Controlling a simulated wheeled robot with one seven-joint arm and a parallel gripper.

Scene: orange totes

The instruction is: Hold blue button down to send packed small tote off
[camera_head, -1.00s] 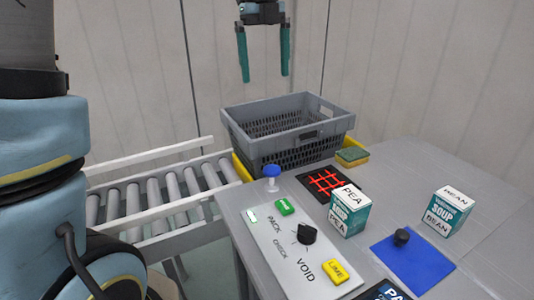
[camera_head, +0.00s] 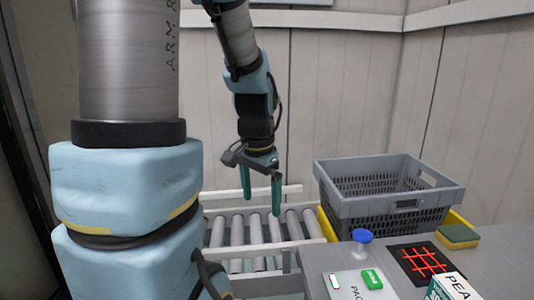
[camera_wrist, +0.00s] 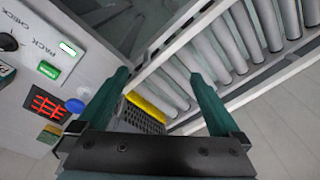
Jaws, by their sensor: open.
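My gripper (camera_head: 261,195) is open and empty, pointing down above the roller conveyor, left of the tote and apart from the button.
The roller conveyor (camera_head: 273,230) has white side rails and looks empty. On the table are a green button (camera_head: 372,279), a black pad with a red grid (camera_head: 420,262), a yellow-green sponge (camera_head: 457,236) and a PEA box (camera_head: 452,288).

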